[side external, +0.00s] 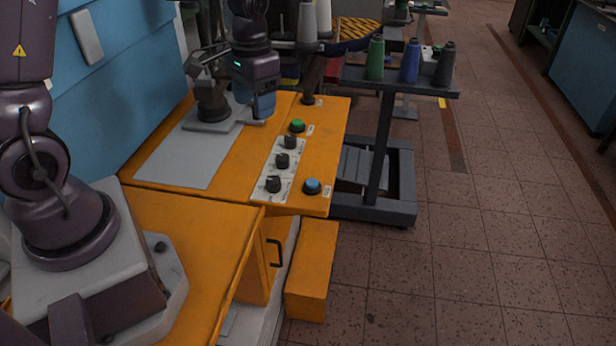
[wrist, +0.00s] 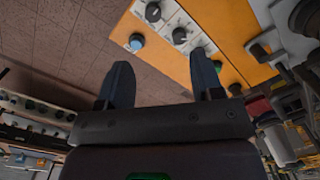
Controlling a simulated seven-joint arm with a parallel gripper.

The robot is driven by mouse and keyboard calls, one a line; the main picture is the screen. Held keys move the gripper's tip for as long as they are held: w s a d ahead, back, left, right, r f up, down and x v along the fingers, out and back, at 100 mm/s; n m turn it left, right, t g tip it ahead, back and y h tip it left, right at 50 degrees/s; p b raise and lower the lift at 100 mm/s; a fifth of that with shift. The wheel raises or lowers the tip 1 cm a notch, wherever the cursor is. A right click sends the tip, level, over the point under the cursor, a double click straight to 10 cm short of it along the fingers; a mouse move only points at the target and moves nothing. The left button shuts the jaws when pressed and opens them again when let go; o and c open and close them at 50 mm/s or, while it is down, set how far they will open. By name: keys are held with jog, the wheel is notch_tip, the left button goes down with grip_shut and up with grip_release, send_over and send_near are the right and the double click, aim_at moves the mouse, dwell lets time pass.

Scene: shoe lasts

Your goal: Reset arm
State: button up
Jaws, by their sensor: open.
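My gripper (side external: 263,106) hangs over the orange worktop (side external: 323,145) in the side external view, left of the green button (side external: 297,125). In the wrist view my gripper (wrist: 161,72) shows two dark fingers spread well apart with nothing between them. Beyond the fingers are the blue button (wrist: 136,42) and black knobs (wrist: 180,35) on a white panel. The blue button (side external: 312,186) and the knobs (side external: 283,160) also show in the side external view, in front of my gripper. I cannot tell whether the fingertips touch the worktop.
A dark machine post (side external: 213,100) stands close left of my gripper, on a grey plate (side external: 176,158). A rack (side external: 400,84) with green, blue and dark thread cones stands at the right. The tiled floor (side external: 470,250) is clear at right.

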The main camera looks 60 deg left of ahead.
jog(key=s+d+r+t, duration=0.3)
jog(key=s+d+r, duration=0.1)
jog(key=s+r, duration=0.3)
jog(key=s+d+r+m+t, duration=0.1)
jog(key=s+d+r+t, duration=0.2)
jog(key=s+d+r, duration=0.2)
notch_tip(320, 180, up, 3)
jog(key=shift+s+d+f, duration=0.1)
jog(key=shift+s+d, duration=0.2)
jog(key=shift+s, duration=0.9)
